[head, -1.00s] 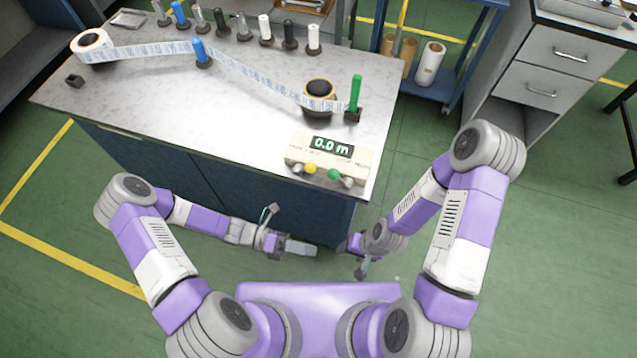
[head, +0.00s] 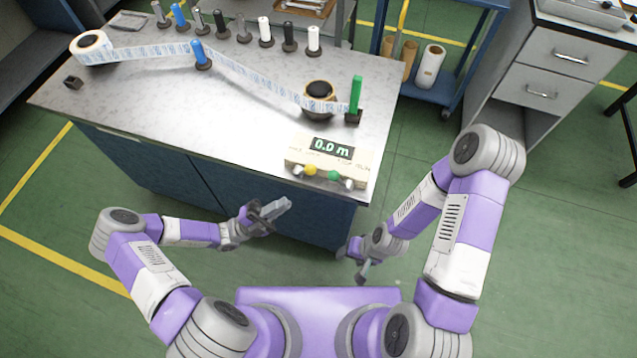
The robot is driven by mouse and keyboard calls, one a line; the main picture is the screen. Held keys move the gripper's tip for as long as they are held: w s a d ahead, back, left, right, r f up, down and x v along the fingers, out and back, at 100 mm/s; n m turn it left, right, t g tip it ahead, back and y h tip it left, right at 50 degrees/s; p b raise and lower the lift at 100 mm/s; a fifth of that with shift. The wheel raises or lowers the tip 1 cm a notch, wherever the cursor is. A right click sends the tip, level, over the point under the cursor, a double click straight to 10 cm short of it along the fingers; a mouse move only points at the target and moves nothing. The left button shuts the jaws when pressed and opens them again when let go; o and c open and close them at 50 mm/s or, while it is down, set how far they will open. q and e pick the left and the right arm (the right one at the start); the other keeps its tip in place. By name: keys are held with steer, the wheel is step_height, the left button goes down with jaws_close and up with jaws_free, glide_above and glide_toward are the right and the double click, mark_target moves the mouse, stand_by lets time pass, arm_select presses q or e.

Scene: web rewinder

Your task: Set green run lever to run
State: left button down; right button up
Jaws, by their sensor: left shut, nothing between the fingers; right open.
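A control box (head: 300,152) with a lit display reading 0.0 m sits at the front right of the bench. On its front edge are a lever with a yellow knob (head: 310,170) and, to its right, a lever with a green knob (head: 334,175). The lever setting is too small to read. My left gripper (head: 284,204) is shut and empty, raised in front of the bench, below and left of the knobs and apart from them. My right gripper (head: 353,261) is open and empty, low in front of the bench's right corner.
On the bench (head: 150,95), a printed web (head: 245,78) runs from a white roll (head: 92,47) past a blue post (head: 201,56) to a dark-cored roll (head: 319,98). A green upright bar (head: 356,94) stands beside it. Several posts line the back edge.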

mark_target(330, 180)
arm_select(q)
steer(key=b+x, duration=0.1)
steer(key=x, duration=1.1)
steer(key=shift+d, duration=0.1)
steer(key=shift+r, duration=0.15)
steer(key=shift+d+r+p, duration=0.15)
steer(key=shift+r+p, duration=0.4)
steer(key=shift+p, duration=0.35)
steer(key=shift+f, duration=0.1)
steer(key=shift+s+a+f, duration=0.1)
steer(key=shift+a+f, duration=0.1)
steer(key=shift+a, duration=0.05)
steer(key=r+v, duration=0.1)
steer(key=v, duration=1.2)
steer(key=shift+a, duration=0.5)
